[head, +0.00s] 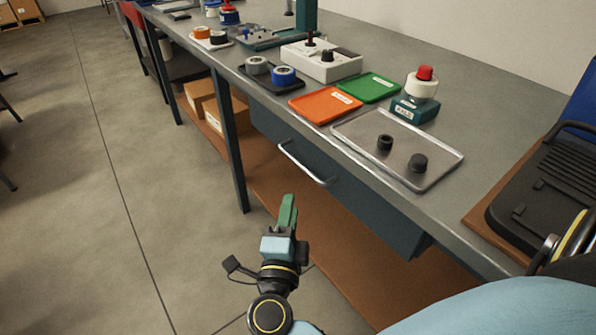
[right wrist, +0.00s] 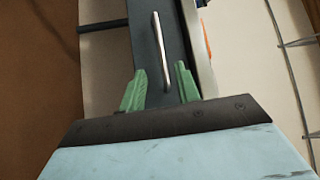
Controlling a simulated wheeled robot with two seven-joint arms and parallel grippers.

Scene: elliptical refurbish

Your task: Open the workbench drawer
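The workbench drawer (head: 368,212) is a dark blue-grey box under the bench top, and its front looks closed. Its silver bar handle (head: 306,166) runs along the front; the handle also shows in the right wrist view (right wrist: 161,50). My right gripper (head: 288,203) has green fingers and is in front of the drawer, lower than the handle in the head view. In the right wrist view the gripper (right wrist: 159,75) is open, with its fingers apart on either side of the handle's line. The handle appears ahead of the fingers, not gripped. My left gripper is not in view.
On the bench top (head: 480,120) are a metal tray (head: 445,160) with two dark knobs, an orange tray (head: 325,104), a green tray (head: 368,87) and a red-topped button (head: 423,85). A bench leg (head: 232,140) stands left of the drawer. The floor (head: 110,200) to the left is clear.

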